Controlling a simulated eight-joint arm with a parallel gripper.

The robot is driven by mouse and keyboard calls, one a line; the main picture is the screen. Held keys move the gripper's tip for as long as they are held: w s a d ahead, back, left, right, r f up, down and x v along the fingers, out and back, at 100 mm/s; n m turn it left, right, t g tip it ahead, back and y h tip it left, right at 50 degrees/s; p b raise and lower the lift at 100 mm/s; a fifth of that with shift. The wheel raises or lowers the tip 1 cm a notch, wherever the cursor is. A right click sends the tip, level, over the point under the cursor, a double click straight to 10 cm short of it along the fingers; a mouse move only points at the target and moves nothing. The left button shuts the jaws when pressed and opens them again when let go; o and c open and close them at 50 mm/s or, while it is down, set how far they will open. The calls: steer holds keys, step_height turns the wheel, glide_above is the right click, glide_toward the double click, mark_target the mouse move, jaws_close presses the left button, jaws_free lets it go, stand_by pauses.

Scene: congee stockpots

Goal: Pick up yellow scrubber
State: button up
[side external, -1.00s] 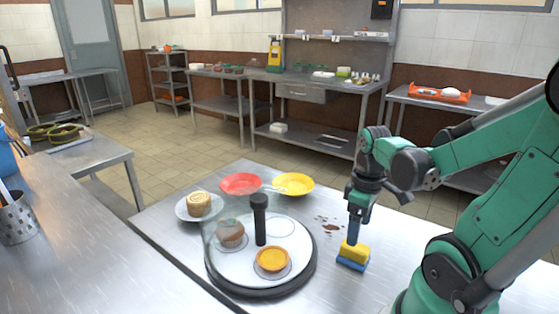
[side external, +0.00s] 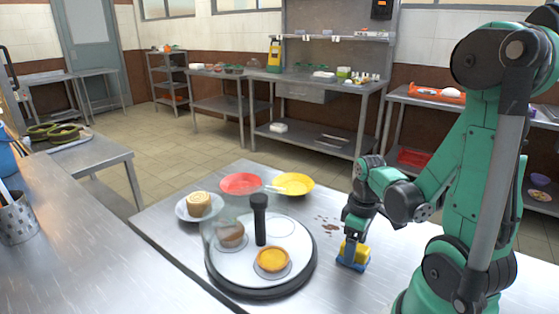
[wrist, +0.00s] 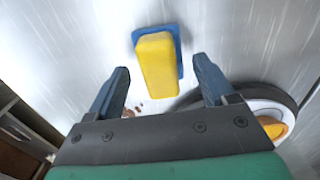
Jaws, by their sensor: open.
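The yellow scrubber (side external: 351,250) has a yellow block on a blue base. It sits on the metal table (side external: 345,292), right of the round turntable. In the wrist view the scrubber (wrist: 158,68) lies ahead of and between the two blue fingers, with its blue base showing along the far and right edges. My gripper (side external: 352,240) is low over the scrubber in the side view and partly hides its top. In the wrist view my gripper (wrist: 163,82) is open, with clear space on both sides of the scrubber. I cannot tell the exact height of the fingertips.
The round turntable (side external: 262,288) with a black knob, a clear cover and pastries stands left of the scrubber. A red plate (side external: 241,183) and a yellow plate (side external: 294,184) are behind it. Brown crumbs (side external: 329,223) lie behind the scrubber. The table in front is clear.

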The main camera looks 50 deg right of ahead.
jaws_close()
steer(key=shift+r, duration=0.2)
step_height(320, 180, up, 20)
steer(key=shift+f, duration=0.2)
stand_by(0.6)
